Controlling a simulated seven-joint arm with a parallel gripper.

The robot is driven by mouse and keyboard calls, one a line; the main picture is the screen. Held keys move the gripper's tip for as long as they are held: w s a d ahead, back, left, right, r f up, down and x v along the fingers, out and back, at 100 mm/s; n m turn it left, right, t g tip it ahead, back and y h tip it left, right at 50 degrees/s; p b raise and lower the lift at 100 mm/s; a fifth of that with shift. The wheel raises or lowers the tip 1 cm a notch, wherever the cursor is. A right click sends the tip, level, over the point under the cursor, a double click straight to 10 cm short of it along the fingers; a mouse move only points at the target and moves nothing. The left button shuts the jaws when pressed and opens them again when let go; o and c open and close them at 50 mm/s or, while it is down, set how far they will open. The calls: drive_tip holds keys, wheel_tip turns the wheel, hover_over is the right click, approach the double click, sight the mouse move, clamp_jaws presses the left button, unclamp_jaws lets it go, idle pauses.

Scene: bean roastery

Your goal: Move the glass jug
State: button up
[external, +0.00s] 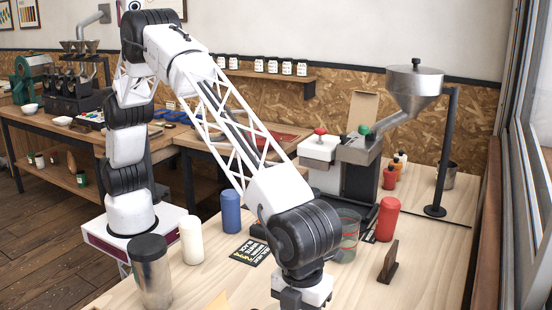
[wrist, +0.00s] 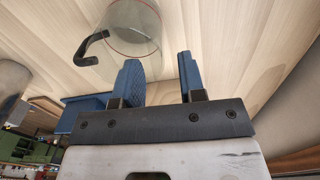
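The glass jug (external: 348,238) stands on the light wooden table, partly hidden behind my arm's wrist in the external view. In the wrist view the clear jug (wrist: 138,30) is at the top, beyond my fingertips, with its black handle (wrist: 91,48) toward the left and a thin red line around it. My gripper (wrist: 158,68) is open, its two blue fingers apart with only table between them. It is apart from the jug. In the external view the gripper body (external: 302,291) is at the bottom edge and its fingers are cut off.
A red canister (external: 387,220) and a dark brown stand (external: 388,263) are right of the jug. A grinder (external: 343,165) stands behind. Blue (external: 231,212) and white (external: 191,240) canisters and a dark-lidded container (external: 151,275) stand to the left. The right front table is clear.

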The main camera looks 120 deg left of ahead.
drive_tip(key=shift+f, duration=2.55)
clamp_jaws()
